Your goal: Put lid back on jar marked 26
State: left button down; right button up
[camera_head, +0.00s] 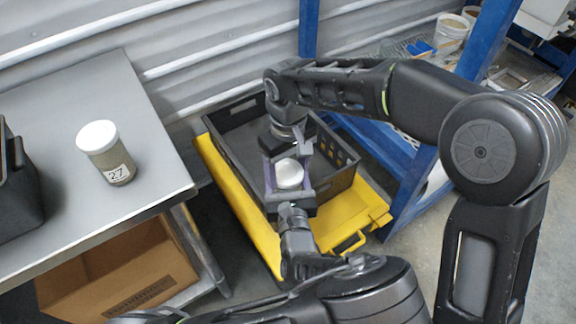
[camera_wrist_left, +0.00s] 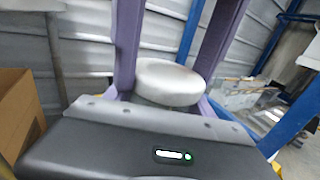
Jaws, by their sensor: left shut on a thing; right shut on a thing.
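A round white lid (camera_head: 289,173) shows between my two grippers, above the black crate. It also shows between the purple fingers in the left wrist view (camera_wrist_left: 168,82), with a darker body just under it, mostly hidden. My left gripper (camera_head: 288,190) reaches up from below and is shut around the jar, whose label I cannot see. My right gripper (camera_head: 286,160) comes from behind and is shut at the lid. Whether lid and jar are fully seated together I cannot tell. Another jar (camera_head: 108,155), marked 27, stands with a white lid on the metal table at left.
The black crate (camera_head: 340,160) sits on a yellow cart (camera_head: 365,215) below my grippers. The metal table (camera_head: 160,180) is mostly clear, with a dark bin (camera_head: 18,195) at its left edge. A cardboard box (camera_head: 120,280) is below the table. A blue rack (camera_head: 415,185) stands at right.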

jog(key=m, duration=0.5)
jog(key=shift+a+m, duration=0.15)
jog(key=shift+m, duration=0.15)
jog(key=m, duration=0.5)
jog(key=shift+a, duration=0.1)
jog(key=shift+m, duration=1.2)
jog(key=o, duration=1.3)
